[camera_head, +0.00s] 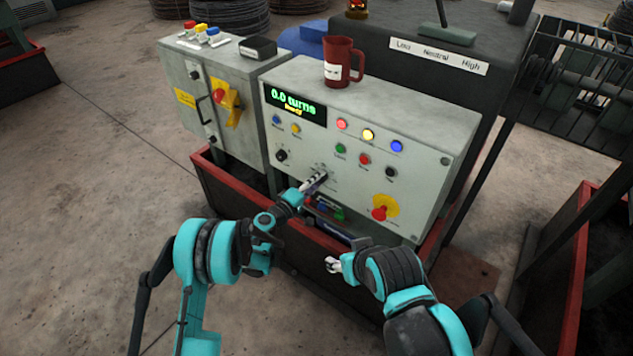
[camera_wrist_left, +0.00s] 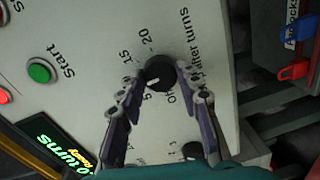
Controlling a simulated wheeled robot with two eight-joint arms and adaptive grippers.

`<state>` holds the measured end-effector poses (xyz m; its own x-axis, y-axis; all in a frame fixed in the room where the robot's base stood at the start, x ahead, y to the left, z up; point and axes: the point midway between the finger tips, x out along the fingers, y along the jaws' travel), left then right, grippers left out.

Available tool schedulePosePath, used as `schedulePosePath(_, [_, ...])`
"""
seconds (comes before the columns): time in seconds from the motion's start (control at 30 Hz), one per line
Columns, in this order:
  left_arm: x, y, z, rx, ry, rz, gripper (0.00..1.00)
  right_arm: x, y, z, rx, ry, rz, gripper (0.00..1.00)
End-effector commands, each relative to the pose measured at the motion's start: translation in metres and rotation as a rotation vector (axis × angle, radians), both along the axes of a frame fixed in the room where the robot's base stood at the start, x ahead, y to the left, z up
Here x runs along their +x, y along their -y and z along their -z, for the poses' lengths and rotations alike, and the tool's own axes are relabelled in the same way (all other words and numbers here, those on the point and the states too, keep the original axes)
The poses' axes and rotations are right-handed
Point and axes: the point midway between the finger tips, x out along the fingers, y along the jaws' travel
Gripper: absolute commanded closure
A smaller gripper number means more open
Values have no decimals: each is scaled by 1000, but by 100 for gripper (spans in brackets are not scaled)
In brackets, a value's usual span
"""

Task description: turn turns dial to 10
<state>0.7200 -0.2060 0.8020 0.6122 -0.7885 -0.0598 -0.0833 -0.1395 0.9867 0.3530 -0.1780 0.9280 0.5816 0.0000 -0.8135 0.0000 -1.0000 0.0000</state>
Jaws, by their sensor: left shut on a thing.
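The turns dial (camera_wrist_left: 160,73) is a black round knob on the grey control panel (camera_head: 400,185), with a printed scale around it. Its white mark points to the lower left in the left wrist view, near the low numbers; the exact setting is hard to read. My left gripper (camera_head: 318,180) is at the dial, and in the left wrist view its two fingers (camera_wrist_left: 161,82) are closed on the knob from both sides. In the head view the gripper hides the dial. My right gripper (camera_head: 333,264) is in front of the panel, below and away from the dial; its opening is unclear.
The green display (camera_head: 295,105) reads 0.0 turns. Coloured buttons (camera_head: 368,135) and a red-yellow switch (camera_head: 381,210) are on the panel. A red mug (camera_head: 340,62) stands on top. Red and blue padlocks (camera_wrist_left: 296,70) hang below the panel.

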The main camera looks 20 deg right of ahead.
Motion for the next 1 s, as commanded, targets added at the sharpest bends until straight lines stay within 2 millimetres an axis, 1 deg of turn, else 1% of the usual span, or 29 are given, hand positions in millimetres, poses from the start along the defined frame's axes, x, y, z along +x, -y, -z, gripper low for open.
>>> schedulePosePath(0.2, [-1, 0, 1, 26, 32, 0, 95, 0, 0, 0, 0, 0, 0, 45])
schedulePosePath(0.6, [-1, 0, 1, 29, 36, 2, 95, 0, 0, 0, 0, 0, 0, 45])
schedulePosePath(0.63, [-1, 0, 1, 29, 36, 2, 63, 0, 0, 0, 0, 0, 0, 45])
schedulePosePath(0.67, [-1, 0, 1, 29, 36, 2, 56, 0, 0, 0, 0, 0, 0, 45])
schedulePosePath(0.7, [-1, 0, 1, 29, 36, 2, 45, 0, 0, 0, 0, 0, 0, 45])
schedulePosePath(1.0, [-1, 0, 0, 28, 35, 1, 45, 0, 0, 0, 0, 0, 0, 45])
